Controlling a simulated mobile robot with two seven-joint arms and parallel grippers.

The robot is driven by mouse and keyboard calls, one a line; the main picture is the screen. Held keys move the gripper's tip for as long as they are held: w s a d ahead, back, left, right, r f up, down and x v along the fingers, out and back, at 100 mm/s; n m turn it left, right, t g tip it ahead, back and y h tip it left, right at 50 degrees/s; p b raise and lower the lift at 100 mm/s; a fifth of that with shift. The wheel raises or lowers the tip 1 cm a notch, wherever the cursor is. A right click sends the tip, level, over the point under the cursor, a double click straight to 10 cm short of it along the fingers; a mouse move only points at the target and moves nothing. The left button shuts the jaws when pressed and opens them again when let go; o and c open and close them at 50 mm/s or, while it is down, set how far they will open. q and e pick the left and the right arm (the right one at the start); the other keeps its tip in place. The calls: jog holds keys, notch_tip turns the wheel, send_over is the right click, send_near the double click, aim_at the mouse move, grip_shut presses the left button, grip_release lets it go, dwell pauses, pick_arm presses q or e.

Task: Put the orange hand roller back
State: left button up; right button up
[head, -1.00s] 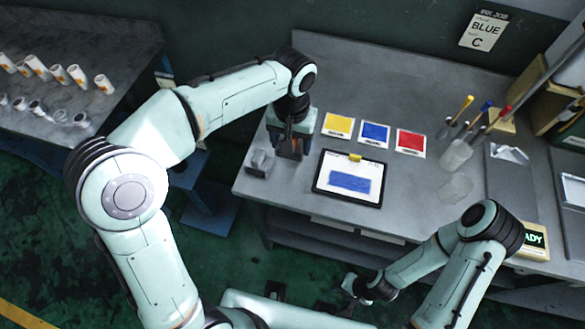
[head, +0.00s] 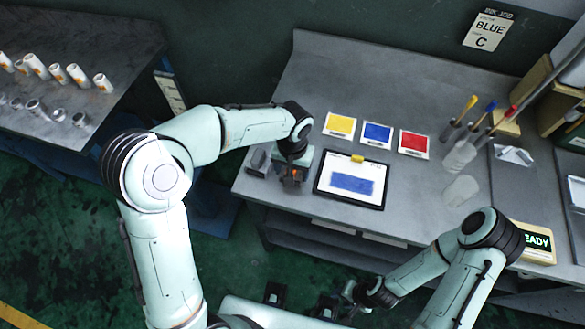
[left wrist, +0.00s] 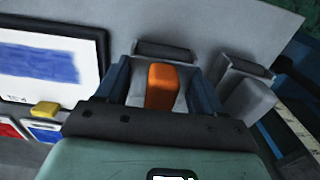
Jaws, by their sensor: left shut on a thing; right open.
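The orange hand roller (left wrist: 161,86) is between the two blue fingers of my left gripper (left wrist: 160,80), which is shut on it. In the left wrist view a grey block-like piece (left wrist: 163,52) lies just beyond the orange part; I cannot tell whether the roller touches it. A second grey holder (left wrist: 246,88) stands to the right there, and in the head view it is a grey holder (head: 257,161) left of my left gripper (head: 293,178). My right gripper (head: 352,294) is open and low in front of the bench.
A framed white panel with a blue patch (head: 352,184) lies right of my left gripper. Yellow (head: 341,123), blue (head: 377,134) and red cards (head: 413,143) lie behind it. Several handled tools stand in a clear cup (head: 459,156). A READY box (head: 535,242) sits at the right.

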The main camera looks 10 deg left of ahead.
pick_arm(q)
jog(key=shift+f, duration=0.1)
pick_arm(e)
jog(key=shift+f, duration=0.1)
pick_arm(q)
jog(key=o, duration=1)
jog(key=shift+r, duration=0.2)
notch_tip(320, 180, up, 12)
jog(key=shift+f+p, duration=0.1)
jog(key=shift+p, duration=0.6)
pick_arm(e)
jog(key=shift+w+r, duration=0.5)
jog(key=shift+r, duration=0.4)
